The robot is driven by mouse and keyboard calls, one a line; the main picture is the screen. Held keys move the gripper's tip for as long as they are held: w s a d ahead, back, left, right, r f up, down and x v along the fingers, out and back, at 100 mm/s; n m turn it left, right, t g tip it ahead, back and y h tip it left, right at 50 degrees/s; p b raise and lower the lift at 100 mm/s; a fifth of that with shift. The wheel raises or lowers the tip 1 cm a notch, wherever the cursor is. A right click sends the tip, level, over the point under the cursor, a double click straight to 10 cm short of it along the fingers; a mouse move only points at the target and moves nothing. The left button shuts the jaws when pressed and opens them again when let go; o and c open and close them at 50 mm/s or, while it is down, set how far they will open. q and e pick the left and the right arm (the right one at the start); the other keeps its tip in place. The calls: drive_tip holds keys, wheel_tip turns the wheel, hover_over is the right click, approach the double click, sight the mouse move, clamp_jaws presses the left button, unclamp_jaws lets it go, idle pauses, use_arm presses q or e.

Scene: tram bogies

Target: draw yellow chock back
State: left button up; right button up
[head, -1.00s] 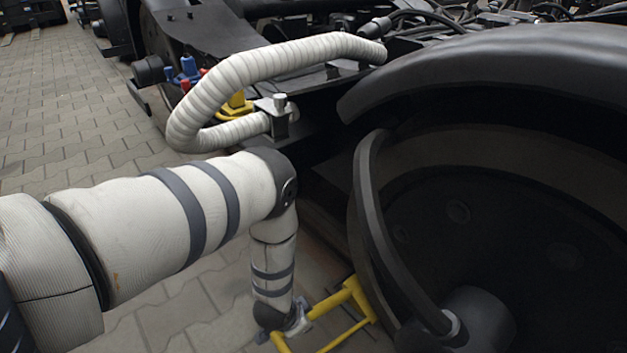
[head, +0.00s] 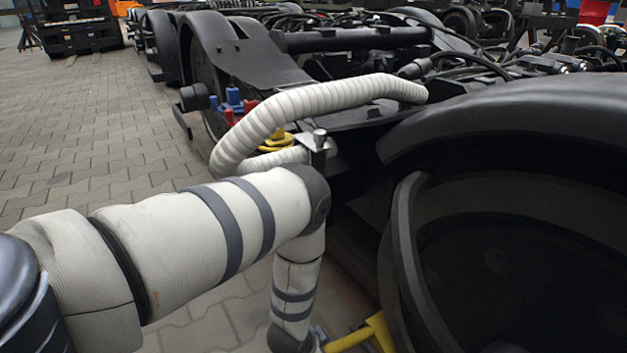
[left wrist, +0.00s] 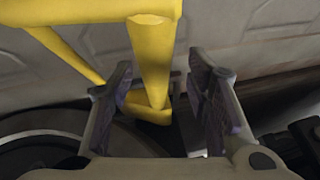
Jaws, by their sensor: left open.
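The yellow chock (head: 380,332) is a frame of yellow tubes at the foot of the dark wheel, cut off by the bottom edge of the head view. My left arm comes in from the left and bends down to it; its gripper is mostly below the head view. In the left wrist view my left gripper (left wrist: 164,78) is open, its two padded fingers apart. A tube of the chock (left wrist: 152,62) runs down between the fingers, closer to the left finger. My right gripper is not in view.
The wheel (head: 520,270) and its black guard (head: 520,115) stand right of my arm. A ribbed white hose (head: 310,98) loops out from the bogie just above my forearm. Blue and red fittings (head: 232,102) sit behind it. Open paving (head: 90,140) lies to the left.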

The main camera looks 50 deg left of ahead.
use_arm(q)
drive_tip(key=v, duration=0.9)
drive_tip(key=shift+s+r, duration=0.1)
drive_tip(key=shift+r, duration=0.1)
